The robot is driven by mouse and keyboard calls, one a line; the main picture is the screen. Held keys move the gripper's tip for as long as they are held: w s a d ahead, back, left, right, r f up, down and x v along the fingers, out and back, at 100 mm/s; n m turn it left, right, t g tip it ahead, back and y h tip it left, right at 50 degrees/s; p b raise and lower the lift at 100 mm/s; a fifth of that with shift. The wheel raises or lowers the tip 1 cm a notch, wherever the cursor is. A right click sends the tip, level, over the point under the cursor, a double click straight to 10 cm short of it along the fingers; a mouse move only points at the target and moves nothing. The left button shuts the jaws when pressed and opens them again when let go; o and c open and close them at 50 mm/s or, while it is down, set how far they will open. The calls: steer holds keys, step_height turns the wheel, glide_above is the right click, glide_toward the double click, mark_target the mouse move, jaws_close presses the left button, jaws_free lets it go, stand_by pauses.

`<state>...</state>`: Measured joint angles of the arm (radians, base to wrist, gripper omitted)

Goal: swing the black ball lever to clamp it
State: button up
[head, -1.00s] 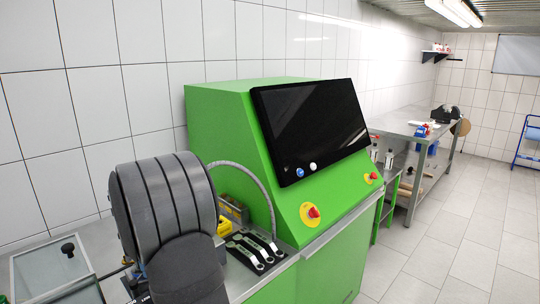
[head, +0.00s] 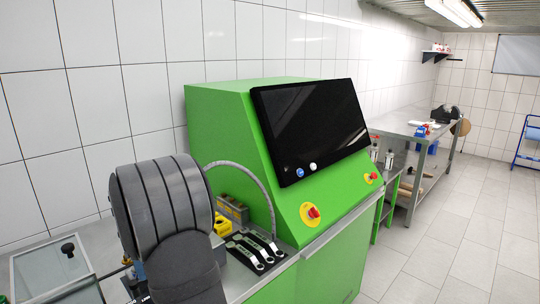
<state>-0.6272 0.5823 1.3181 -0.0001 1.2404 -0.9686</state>
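My dark grey arm (head: 165,205) fills the lower left of the head view and covers part of the bench. My gripper is not visible; it is hidden behind the arm or below the frame. A black round knob (head: 68,248) stands on a clear glass-like cover at the lower left. A thin dark rod (head: 112,273) runs toward the arm, and its far end is hidden. I cannot tell whether the rod or the knob belongs to the black ball lever, or how the clamp stands.
A green test cabinet (head: 220,120) with a black screen (head: 313,128) stands right of the arm. A black plate with several silver wrenches (head: 256,250), a yellow part (head: 220,226) and a grey hose (head: 262,182) are close beside the arm. A tiled wall stands behind.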

steer(key=shift+o, duration=0.5)
steer(key=shift+r, duration=3)
step_height(320, 180, down, 6)
steer(key=shift+f, duration=0.1)
steer(key=shift+s+d, duration=0.35)
steer(key=shift+s, duration=0.2)
